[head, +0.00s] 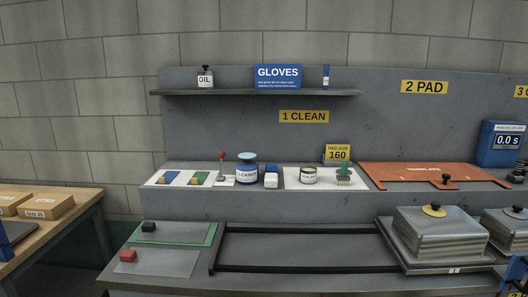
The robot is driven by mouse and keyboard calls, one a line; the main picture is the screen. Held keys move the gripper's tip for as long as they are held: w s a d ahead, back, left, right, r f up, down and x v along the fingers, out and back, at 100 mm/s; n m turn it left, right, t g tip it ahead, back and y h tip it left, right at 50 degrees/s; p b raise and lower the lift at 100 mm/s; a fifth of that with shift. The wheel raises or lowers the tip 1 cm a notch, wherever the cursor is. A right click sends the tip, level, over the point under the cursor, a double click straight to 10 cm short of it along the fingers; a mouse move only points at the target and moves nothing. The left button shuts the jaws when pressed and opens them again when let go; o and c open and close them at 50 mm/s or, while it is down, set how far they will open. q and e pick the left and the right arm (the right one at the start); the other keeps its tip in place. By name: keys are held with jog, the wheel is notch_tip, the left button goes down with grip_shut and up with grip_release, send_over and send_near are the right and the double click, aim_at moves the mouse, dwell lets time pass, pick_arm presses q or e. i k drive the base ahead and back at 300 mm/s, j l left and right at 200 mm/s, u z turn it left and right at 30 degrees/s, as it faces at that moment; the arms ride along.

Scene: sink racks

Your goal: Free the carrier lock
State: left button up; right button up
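A carrier-like grey tray (398,264) sits at the right end of a black rail frame (300,231) on the lower bench. It bears a large metal block (440,236) with a black knob on a yellow disc. No part is clearly recognisable as the carrier lock. A small red-knobbed lever (221,158) stands upright on the upper ledge, left of the cleaner jar. A partly cut-off blue and dark fitting (515,270) is at the lower right edge; I cannot tell what it is. Neither gripper shows in the head view.
The upper ledge holds a cleaner jar (247,172), a small tin (308,175), a green-handled brush (344,174) and an orange template (420,175). Flat plates with a black block (149,227) and red block (128,255) lie left. The rail frame's middle is clear.

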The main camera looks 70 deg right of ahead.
aim_at(221, 154)
jog(key=z, duration=2.1)
jog(key=i+j, duration=0.6)
jog(key=j, duration=0.15)
